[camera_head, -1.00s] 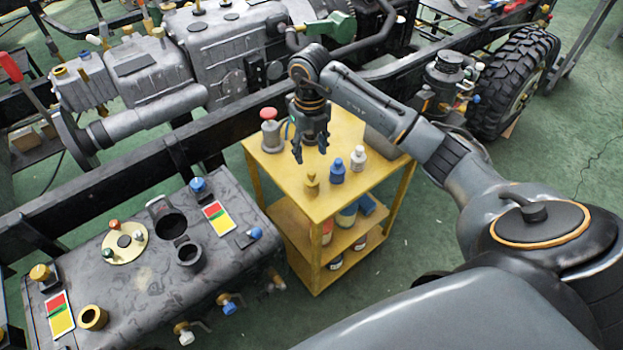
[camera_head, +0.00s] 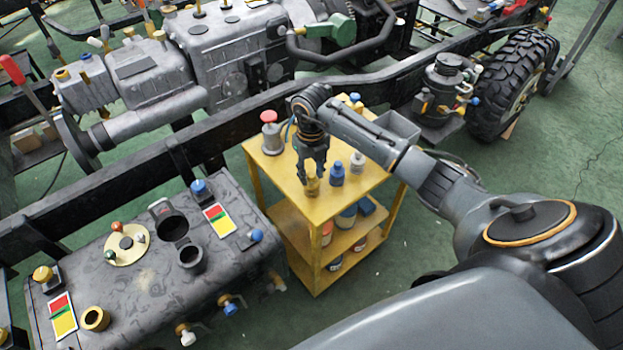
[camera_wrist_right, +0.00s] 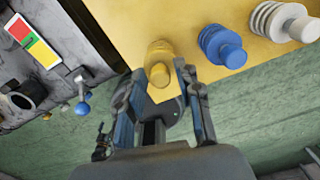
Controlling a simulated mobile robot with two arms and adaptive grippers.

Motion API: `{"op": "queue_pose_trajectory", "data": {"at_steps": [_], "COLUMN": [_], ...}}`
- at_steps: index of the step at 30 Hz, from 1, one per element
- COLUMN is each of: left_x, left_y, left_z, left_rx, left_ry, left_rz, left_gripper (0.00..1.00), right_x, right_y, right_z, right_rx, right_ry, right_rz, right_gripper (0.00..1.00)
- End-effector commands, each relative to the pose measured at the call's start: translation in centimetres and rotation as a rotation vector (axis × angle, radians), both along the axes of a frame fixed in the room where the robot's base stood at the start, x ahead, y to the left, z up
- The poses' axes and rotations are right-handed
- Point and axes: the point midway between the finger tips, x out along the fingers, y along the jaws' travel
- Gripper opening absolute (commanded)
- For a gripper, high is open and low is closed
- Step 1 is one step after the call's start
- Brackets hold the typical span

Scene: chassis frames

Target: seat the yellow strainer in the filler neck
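The yellow strainer (camera_head: 312,187) stands near the front corner of the yellow cart top (camera_head: 290,178); it also shows in the right wrist view (camera_wrist_right: 159,62). My right gripper (camera_head: 312,174) points down over it. In the wrist view the right gripper's fingers (camera_wrist_right: 158,85) are apart, one on each side of the strainer, with visible gaps. A dark open filler neck (camera_head: 172,227) with a raised lid and a smaller dark neck (camera_head: 191,254) stand on the grey tank (camera_head: 150,295). I cannot tell which is meant. My left gripper is not in view.
A blue bottle-like part (camera_head: 337,175) and a white-grey one (camera_head: 357,163) stand close to the right of the strainer. A red-topped can (camera_head: 271,135) stands at the back left of the cart. A black frame rail (camera_head: 120,180) runs behind the tank.

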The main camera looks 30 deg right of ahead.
Motion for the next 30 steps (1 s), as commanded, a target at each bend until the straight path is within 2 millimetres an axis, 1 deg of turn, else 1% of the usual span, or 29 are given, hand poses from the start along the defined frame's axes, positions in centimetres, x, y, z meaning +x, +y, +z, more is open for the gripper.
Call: {"op": "queue_pose_trajectory", "data": {"at_steps": [1, 2, 3, 4, 13, 17, 20, 24, 26, 30], "left_x": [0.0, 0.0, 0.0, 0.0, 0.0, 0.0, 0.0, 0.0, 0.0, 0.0], "left_y": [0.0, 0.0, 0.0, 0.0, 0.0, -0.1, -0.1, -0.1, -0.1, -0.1], "left_z": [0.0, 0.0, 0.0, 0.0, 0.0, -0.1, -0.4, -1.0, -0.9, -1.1], "left_rx": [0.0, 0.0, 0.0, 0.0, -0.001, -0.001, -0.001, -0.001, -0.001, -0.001], "left_ry": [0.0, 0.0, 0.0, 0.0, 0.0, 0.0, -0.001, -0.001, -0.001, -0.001], "left_rz": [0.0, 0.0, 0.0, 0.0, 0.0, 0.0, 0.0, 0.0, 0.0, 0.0], "left_gripper": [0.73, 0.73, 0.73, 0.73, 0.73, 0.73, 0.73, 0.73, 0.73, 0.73], "right_x": [0.0, 0.0, 0.0, 0.0, 0.0, 0.1, 0.1, 0.1, -0.9, -3.5], "right_y": [0.0, 0.0, 0.0, 0.0, 0.0, -0.1, -0.1, -0.1, 0.2, 0.8], "right_z": [0.0, 0.0, 0.0, 0.0, 0.1, 0.5, 1.3, 3.4, 4.3, 7.5], "right_rx": [0.0, 0.0, 0.0, 0.0, 0.0, -0.001, -0.002, -0.003, -0.002, -0.005], "right_ry": [0.0, 0.0, 0.0, 0.0, -0.001, -0.002, -0.004, -0.006, -0.004, -0.007], "right_rz": [0.0, 0.0, 0.0, 0.0, 0.0, 0.0, 0.0, 0.001, 0.003, 0.005], "right_gripper": [0.18, 0.12, 0.03, 0.0, 0.0, 0.0, 0.0, 0.0, 0.0, 0.0]}}
